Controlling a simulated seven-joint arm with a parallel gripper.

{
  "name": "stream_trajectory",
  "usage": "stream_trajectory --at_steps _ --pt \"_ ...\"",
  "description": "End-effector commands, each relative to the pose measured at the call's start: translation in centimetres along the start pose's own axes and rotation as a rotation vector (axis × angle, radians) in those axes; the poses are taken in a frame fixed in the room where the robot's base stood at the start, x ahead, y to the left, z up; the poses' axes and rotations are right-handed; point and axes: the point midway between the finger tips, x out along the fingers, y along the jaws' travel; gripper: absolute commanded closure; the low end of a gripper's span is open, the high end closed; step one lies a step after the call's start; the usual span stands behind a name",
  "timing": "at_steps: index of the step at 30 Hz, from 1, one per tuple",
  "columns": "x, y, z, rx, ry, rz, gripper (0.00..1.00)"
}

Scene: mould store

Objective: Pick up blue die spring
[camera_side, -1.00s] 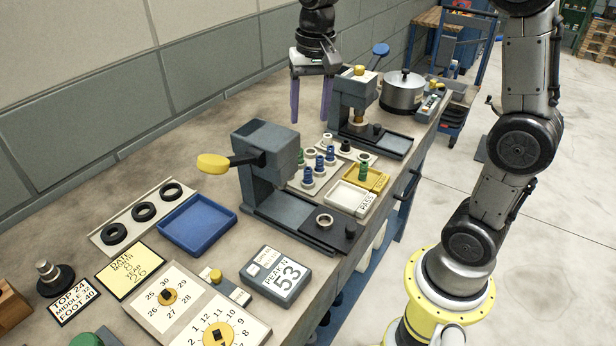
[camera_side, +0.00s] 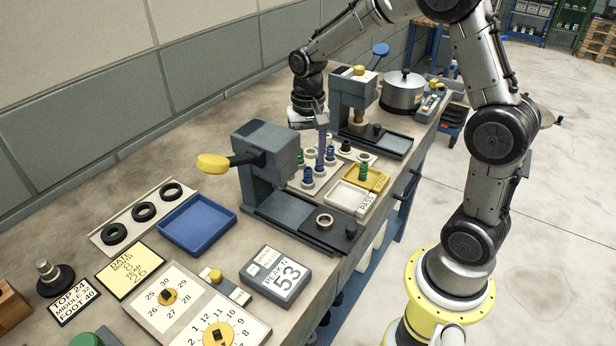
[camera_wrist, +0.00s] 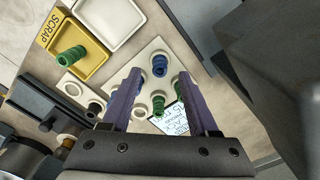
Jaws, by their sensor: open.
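Blue die springs stand upright on pale seats of a light tray (camera_side: 291,184) in the side view; one of them (camera_side: 308,174) is at the near left. In the wrist view a blue spring (camera_wrist: 159,66) shows between and just beyond the fingertips of my gripper (camera_wrist: 160,76). The purple fingers are apart with nothing held. In the side view my gripper (camera_side: 322,150) is low over the tray, and its finger partly hides the springs behind it. I cannot tell whether the fingers touch any spring.
Green springs stand near the blue ones, and another green spring (camera_side: 363,170) is in the yellow scrap tray (camera_side: 380,183). A white pass tray (camera_side: 347,197) lies beside it. Grey presses stand at the near left (camera_side: 262,165) and far right (camera_side: 352,98) of the tray.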

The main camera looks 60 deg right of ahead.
Motion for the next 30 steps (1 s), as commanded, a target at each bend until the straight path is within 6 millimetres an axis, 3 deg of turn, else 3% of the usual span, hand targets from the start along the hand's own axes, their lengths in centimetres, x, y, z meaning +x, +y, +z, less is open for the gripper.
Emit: stream_trajectory --at_steps 9,17,27,30 --pt "4.1 0.1 -0.2 0.000 -0.003 0.002 0.40" --pt "4.4 0.0 -0.2 0.000 -0.002 0.001 0.40" --pt "4.3 0.0 -0.2 0.000 -0.001 0.001 0.97" --pt "4.3 0.0 -0.2 0.000 -0.001 0.001 1.00"
